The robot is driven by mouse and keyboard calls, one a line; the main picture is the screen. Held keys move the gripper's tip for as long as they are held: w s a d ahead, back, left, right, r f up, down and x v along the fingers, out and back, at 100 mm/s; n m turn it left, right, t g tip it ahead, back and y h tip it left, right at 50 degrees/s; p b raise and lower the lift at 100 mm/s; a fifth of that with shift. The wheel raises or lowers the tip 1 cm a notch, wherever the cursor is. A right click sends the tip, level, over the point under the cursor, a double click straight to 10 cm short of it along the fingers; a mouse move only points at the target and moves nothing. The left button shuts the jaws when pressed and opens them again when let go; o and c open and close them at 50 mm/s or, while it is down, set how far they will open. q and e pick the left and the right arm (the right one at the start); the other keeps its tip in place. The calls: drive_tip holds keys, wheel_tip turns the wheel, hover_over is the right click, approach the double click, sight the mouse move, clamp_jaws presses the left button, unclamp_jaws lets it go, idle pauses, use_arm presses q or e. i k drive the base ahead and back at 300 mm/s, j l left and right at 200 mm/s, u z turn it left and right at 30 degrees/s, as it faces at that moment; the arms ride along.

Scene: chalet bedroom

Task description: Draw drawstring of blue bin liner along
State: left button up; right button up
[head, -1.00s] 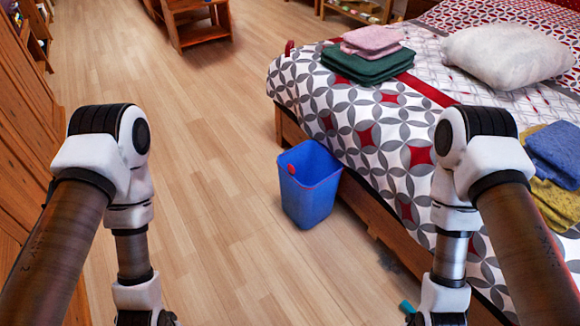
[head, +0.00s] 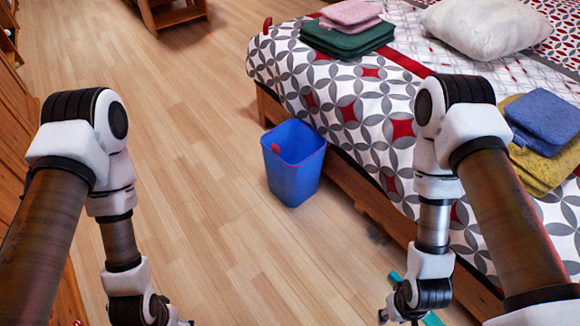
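A blue bin (head: 293,180) stands upright on the wooden floor beside the bed, near the middle of the head view. A blue liner shows inside it, with a thin red edge along part of the rim. A small red tab (head: 275,148), which looks like the drawstring, shows at the left of the rim. My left arm comes down left of the bin and my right arm comes down right of it. Both wrists are nearer to me than the bin and apart from it.
The bed (head: 345,180) runs along the right side. On it are green towels (head: 347,42), pink towels (head: 350,14), a white pillow (head: 485,28), blue cloths (head: 543,120) and yellow cloths (head: 540,172). A teal object (head: 397,277) lies by my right wrist. Floor left of the bin is clear.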

sight(274, 147)
drive_tip(key=i+j+z, duration=0.15)
drive_tip(key=i+z, duration=0.15)
drive_tip(key=i, duration=0.15)
drive_tip(key=i+j+z, duration=0.35)
drive_tip(key=i, duration=0.15)
